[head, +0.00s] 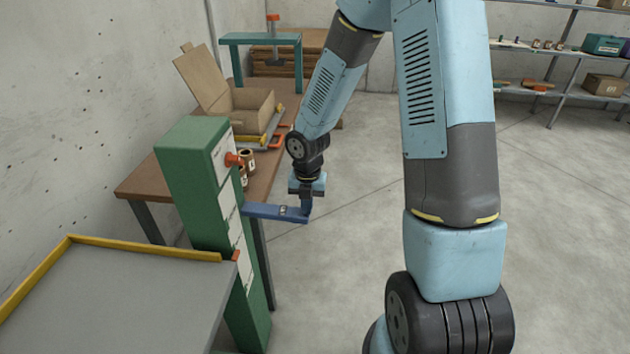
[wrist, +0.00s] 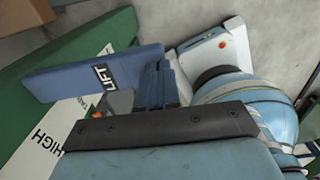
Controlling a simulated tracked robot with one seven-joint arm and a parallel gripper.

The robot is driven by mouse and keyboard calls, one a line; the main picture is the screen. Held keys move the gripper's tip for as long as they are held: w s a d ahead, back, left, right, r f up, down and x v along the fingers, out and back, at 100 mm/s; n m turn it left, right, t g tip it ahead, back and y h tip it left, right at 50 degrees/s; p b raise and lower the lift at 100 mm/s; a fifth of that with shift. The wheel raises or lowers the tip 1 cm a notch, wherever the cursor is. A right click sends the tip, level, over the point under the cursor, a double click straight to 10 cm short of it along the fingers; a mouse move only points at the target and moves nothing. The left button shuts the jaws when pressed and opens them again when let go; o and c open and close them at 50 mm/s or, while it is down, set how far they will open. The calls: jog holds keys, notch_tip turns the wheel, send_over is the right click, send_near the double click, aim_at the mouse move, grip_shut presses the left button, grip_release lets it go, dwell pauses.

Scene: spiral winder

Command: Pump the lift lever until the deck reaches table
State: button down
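The green lift column (head: 192,170) stands at left in the head view, with white label panels and an orange knob (head: 234,160) near its top. The grey deck (head: 110,300) with a yellow rim is in front of it. A small orange piece (head: 236,256) sits at the deck's corner by the column. The blue lift lever (head: 268,211) sticks out rightward from the column, roughly level. Its "LIFT" label shows in the wrist view (wrist: 50,77).
The brown table (head: 137,181) behind the column carries an open cardboard box (head: 252,112) and small cans (head: 248,163). Shelving (head: 550,50) stands at the back right. The concrete floor right of the lever is clear.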

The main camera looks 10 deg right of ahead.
notch_tip(320, 180, up, 10)
jog(key=d, duration=0.2)
jog(key=shift+s+d, duration=0.25)
jog(key=shift+s, duration=0.1)
dwell(1.2)
